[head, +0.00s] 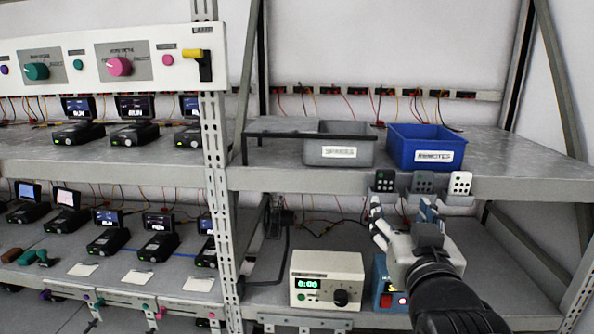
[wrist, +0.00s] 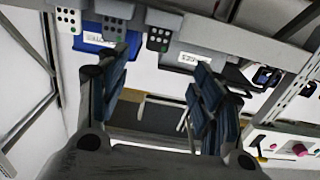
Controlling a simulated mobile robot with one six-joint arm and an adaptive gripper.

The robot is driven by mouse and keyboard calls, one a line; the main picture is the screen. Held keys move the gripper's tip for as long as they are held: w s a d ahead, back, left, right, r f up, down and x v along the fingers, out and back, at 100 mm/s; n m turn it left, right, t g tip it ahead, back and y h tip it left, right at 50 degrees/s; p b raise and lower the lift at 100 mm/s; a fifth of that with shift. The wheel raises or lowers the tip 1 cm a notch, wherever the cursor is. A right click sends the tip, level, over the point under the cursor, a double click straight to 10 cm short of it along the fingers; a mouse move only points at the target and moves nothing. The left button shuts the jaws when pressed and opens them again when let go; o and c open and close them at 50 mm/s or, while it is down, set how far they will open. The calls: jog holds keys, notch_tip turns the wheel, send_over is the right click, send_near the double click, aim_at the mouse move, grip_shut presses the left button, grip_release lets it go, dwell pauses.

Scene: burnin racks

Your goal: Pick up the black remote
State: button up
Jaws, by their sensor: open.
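The black remote (head: 384,181) sits upright in a grey holder on the front edge of the right shelf, leftmost of three remotes. In the wrist view the black remote (wrist: 158,40) shows in the gap between the fingers, beyond them. My gripper (head: 403,207) is open and empty, just below and in front of the holders, its left finger lowest under the black remote. The blue-padded fingers of my gripper (wrist: 160,78) stand wide apart in the wrist view. I see no contact with the remote.
A grey remote (head: 423,182) and a white remote (head: 460,183) hang beside it to the right. A grey bin (head: 340,153) and a blue bin (head: 428,150) stand on the shelf above. A power supply box (head: 326,278) is below left of my gripper.

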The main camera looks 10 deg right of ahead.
jog(key=p, duration=0.4)
send_near(386, 180)
jog(key=x, duration=0.4)
jog(key=shift+w+f, duration=0.15)
jog(key=shift+w, duration=0.05)
jog(key=shift+w+d, duration=0.25)
jog(key=shift+w, duration=0.45)
jog(key=x, duration=0.2)
jog(key=p+x, duration=0.1)
jog(key=x, duration=0.1)
jog(key=shift+w+d+r, duration=0.1)
jog(key=shift+w+r, duration=0.1)
jog(key=shift+w, duration=0.05)
jog(key=shift+s, duration=0.1)
jog(key=c, duration=1.1)
